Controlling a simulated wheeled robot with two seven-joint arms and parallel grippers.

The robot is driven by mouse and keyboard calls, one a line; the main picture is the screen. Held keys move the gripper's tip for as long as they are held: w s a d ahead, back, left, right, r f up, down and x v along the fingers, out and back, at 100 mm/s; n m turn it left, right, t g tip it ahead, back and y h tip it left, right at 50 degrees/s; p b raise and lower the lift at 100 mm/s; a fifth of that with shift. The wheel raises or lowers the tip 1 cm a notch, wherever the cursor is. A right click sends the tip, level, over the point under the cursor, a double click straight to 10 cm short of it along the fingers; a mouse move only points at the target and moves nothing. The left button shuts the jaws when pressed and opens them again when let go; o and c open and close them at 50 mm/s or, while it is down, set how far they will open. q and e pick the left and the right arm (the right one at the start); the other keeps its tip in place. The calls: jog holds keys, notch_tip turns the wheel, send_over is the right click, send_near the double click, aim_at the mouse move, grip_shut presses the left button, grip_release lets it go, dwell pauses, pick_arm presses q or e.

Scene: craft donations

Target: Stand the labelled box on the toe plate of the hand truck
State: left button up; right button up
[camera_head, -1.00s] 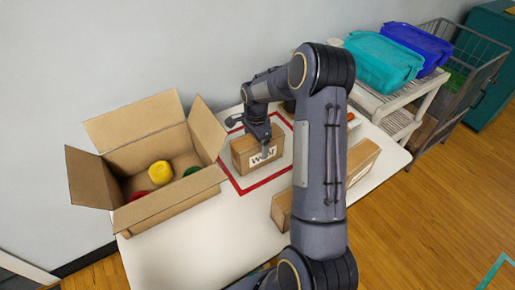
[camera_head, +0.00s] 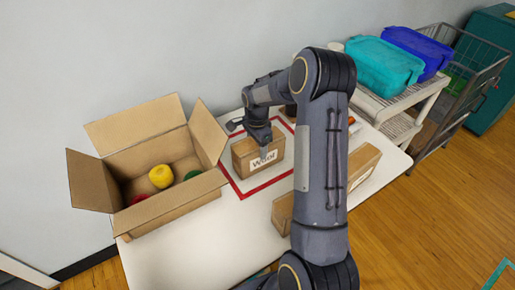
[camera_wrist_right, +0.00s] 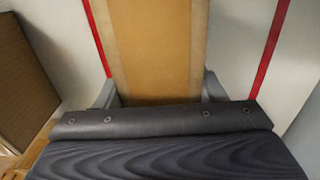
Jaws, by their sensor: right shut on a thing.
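The labelled box (camera_head: 243,160) is brown cardboard with a white label reading "Wool". It stands upright inside the red taped outline on the white table. My right gripper (camera_head: 263,152) comes down over it from above and is shut on it. In the right wrist view the box (camera_wrist_right: 155,50) fills the middle, between the two grey fingers of my right gripper (camera_wrist_right: 160,92). I cannot tell whether the box still touches the table. No hand truck or toe plate can be made out. My left gripper is not in view.
An open carton (camera_head: 170,208) holding yellow, red and green balls stands left on the table (camera_head: 200,250). Another brown box (camera_head: 362,165) lies to the right, partly behind my arm. A shelf cart with a teal bin (camera_head: 383,66) and a blue bin (camera_head: 418,46) stands beyond.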

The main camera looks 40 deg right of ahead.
notch_tip(320, 180, up, 3)
jog(key=shift+w+r, duration=0.1)
jog(key=s+a+r+b, duration=0.2)
jog(key=s+a+r, duration=0.3)
jog(key=s+r, duration=0.4)
jog(key=s, duration=0.4)
jog(key=shift+r+b, duration=0.3)
jog(key=shift+r, duration=0.05)
jog(key=shift+s+a, duration=0.1)
